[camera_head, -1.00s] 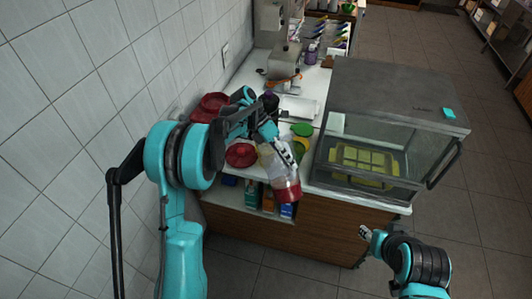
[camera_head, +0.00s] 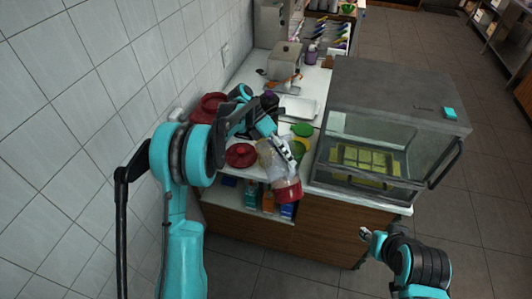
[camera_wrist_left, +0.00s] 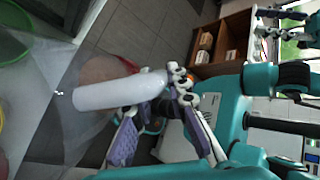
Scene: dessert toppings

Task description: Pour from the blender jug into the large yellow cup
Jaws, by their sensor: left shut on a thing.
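The blender jug (camera_head: 272,157) is see-through with a red base (camera_head: 287,190). It is tilted in the head view, with its red end low and toward me, over the counter's front edge. My left gripper (camera_head: 282,150) is shut on the jug. In the left wrist view, the jug's white handle (camera_wrist_left: 115,91) lies by the fingers, and the clear jug body spreads behind it. The large yellow cup (camera_head: 301,148) stands on the counter just right of the jug, partly hidden by the gripper and jug. My right gripper (camera_head: 366,233) is low at the right, away from the counter; its opening is unclear.
A green round item (camera_head: 303,130) sits behind the yellow cup. Red dishes (camera_head: 241,155) stand left of the jug. A glass display case (camera_head: 360,155) with a yellow tray inside stands close on the right. A white tray (camera_head: 299,107) lies farther back. The tiled wall bounds the left.

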